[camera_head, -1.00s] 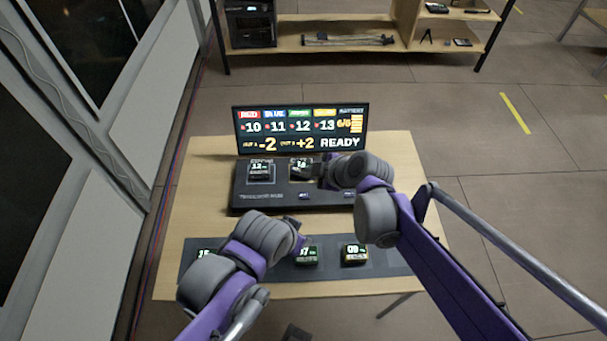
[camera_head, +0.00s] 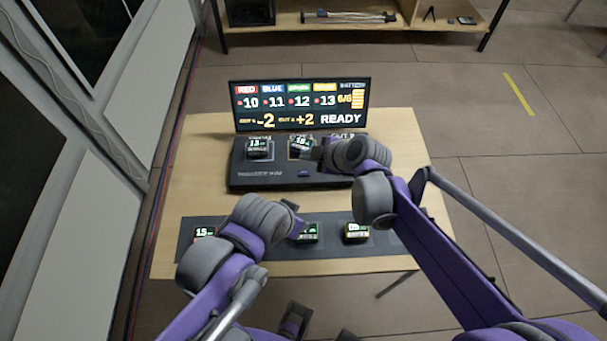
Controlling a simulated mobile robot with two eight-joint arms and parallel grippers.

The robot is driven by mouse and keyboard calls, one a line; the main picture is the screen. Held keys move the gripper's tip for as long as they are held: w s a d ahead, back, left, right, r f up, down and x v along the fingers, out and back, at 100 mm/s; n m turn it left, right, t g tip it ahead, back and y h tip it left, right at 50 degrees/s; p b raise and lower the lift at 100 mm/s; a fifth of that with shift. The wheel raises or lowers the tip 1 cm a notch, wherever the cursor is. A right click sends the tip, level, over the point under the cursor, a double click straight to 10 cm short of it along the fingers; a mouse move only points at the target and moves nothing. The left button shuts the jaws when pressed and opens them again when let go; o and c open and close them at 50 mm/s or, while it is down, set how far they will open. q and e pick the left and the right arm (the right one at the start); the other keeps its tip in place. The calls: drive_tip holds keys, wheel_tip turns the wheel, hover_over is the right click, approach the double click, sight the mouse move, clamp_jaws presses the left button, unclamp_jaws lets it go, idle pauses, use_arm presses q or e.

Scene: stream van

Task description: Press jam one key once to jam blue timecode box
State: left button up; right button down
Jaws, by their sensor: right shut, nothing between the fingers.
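The black jam console (camera_head: 245,177) stands on the table with a lit display (camera_head: 300,105) behind it. The display has red, blue, green and yellow columns, and it reads READY. Two small boxes with lit screens, a left box (camera_head: 258,148) and a right box (camera_head: 301,145), sit in its bays. A small bluish key (camera_head: 303,173) shows on its front strip; its label is too small to read. My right gripper (camera_head: 317,153) is shut and empty over the console, beside the right box. My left gripper (camera_head: 297,217) is over the mat; its fingers are unclear.
A dark mat (camera_head: 193,250) lies along the table's front. On it are a box reading 15 (camera_head: 205,232), a middle box (camera_head: 308,233) partly behind my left gripper, and a right box (camera_head: 355,232). Bare table (camera_head: 190,165) is left of the console. A shelf (camera_head: 350,22) stands behind.

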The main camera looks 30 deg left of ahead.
sight(307, 174)
use_arm(q)
drive_tip(key=f+b, duration=0.1)
drive_tip(key=f, duration=0.1)
drive_tip(key=f+b, duration=0.1)
drive_tip(key=shift+s+f+b, duration=0.35)
drive_tip(key=shift+b, duration=0.05)
use_arm(e)
wheel_tip(307, 174, down, 5)
drive_tip(key=shift+r, duration=0.1)
idle(1.4)
use_arm(q)
drive_tip(key=shift+f+b, duration=0.3)
drive_tip(key=shift+f, duration=0.05)
use_arm(e)
drive_tip(key=shift+f, duration=0.45)
use_arm(q)
drive_tip(key=shift+f+b, duration=0.3)
use_arm(e)
drive_tip(key=shift+f, duration=0.4)
drive_tip(key=shift+r, duration=0.1)
use_arm(q)
drive_tip(key=shift+r+p, duration=0.55)
use_arm(e)
drive_tip(key=shift+r, duration=0.75)
